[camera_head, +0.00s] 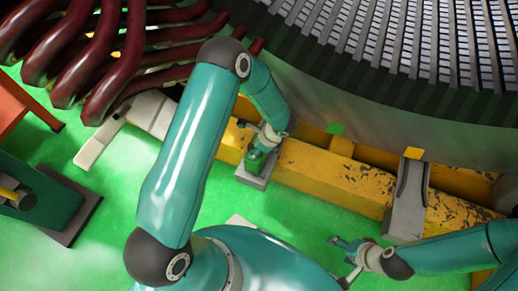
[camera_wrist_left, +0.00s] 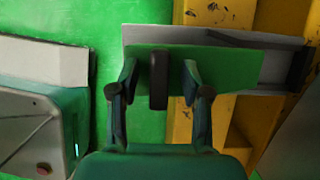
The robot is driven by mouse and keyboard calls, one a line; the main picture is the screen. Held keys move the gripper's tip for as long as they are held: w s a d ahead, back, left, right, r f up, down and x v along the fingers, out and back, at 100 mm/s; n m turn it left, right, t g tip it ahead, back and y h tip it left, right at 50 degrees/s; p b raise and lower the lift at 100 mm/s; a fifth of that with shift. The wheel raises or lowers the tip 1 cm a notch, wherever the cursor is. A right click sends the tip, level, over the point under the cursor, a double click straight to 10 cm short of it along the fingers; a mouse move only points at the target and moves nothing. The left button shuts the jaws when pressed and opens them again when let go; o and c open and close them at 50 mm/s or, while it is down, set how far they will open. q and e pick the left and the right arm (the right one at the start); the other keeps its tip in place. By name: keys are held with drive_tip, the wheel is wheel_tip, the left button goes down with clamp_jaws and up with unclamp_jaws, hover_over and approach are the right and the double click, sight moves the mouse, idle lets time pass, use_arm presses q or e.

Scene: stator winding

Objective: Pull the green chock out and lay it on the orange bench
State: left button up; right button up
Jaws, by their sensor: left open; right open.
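The green chock (camera_wrist_left: 225,70) lies on a grey bracket (camera_wrist_left: 140,37) at the yellow beam in the left wrist view. A dark upright loop or handle (camera_wrist_left: 158,82) stands at its near edge. My left gripper (camera_wrist_left: 159,70) is open, with one finger on each side of this dark part; I cannot tell whether they touch it. In the head view the chock (camera_head: 256,161) is partly covered by my left gripper (camera_head: 262,149). My right gripper (camera_head: 347,257) is open and empty over the green floor at lower right. The orange bench (camera_head: 10,108) shows only partly at the left edge.
The yellow beam (camera_head: 320,175) runs below the large grey stator (camera_head: 350,118). Another grey bracket (camera_head: 408,205) with a yellow top stands to the right. Dark red pipes (camera_head: 100,60) fill the upper left. Green floor (camera_head: 110,185) is open between the bench and my left arm.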

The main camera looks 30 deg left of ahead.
use_arm(q)
drive_tip(key=v, duration=1.1)
drive_tip(key=shift+r, duration=0.4)
drive_tip(key=shift+d, duration=0.1)
